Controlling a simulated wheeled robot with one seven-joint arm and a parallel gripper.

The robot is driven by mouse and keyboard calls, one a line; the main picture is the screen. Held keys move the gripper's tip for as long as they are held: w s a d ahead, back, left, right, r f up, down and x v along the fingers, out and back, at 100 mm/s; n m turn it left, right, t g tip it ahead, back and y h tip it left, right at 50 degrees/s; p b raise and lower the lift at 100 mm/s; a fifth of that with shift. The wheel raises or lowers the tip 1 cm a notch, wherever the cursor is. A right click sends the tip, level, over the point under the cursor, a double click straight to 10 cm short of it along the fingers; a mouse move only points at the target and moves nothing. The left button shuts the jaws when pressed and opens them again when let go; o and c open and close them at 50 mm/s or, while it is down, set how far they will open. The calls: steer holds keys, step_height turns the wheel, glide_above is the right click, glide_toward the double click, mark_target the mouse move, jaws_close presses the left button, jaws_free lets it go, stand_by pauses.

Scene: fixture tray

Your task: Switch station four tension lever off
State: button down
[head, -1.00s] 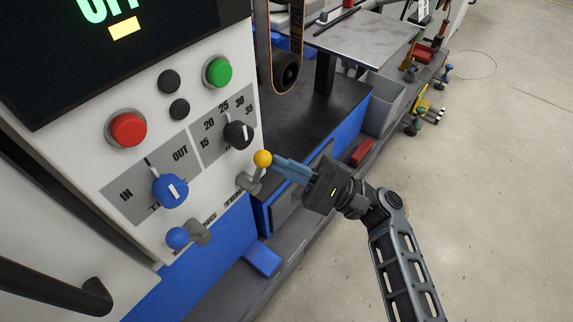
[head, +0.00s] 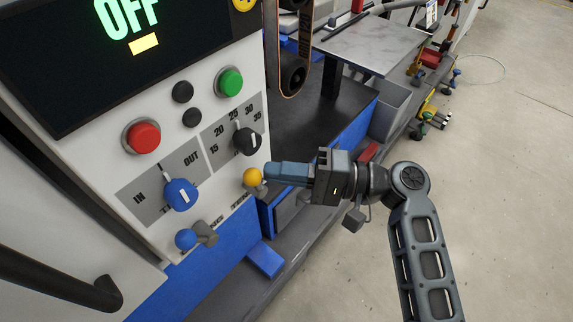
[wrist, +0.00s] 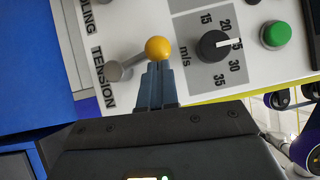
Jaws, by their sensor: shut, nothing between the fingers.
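The tension lever has a yellow ball knob (head: 252,177) and a grey stem at the lower right of the white control panel. In the wrist view the yellow knob (wrist: 158,48) stands out from its grey pivot, beside the label TENSION. My gripper (head: 268,173) reaches in from the right with its blue-grey fingers shut and empty. The fingertips (wrist: 157,66) are at the knob and seem to touch it. Part of the stem is hidden in the head view. The panel's dark screen (head: 120,50) shows OFF in green.
A blue-ball lever (head: 186,239) sits lower left of the tension lever. A blue knob (head: 180,194), black speed dial (head: 247,141), red button (head: 142,136) and green button (head: 229,81) are above. A black handle (head: 70,285) juts out at lower left. Open floor lies right.

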steer(key=shift+s+a+r+n+h+p, duration=0.15)
steer(key=shift+s+a+n+h+p, duration=0.2)
steer(key=shift+n+h, duration=0.3)
steer(key=shift+s+a+r+n+h+p, duration=0.2)
steer(key=shift+s+n+h, duration=0.25)
steer(key=shift+n, duration=0.4)
steer(key=shift+a+f, duration=0.1)
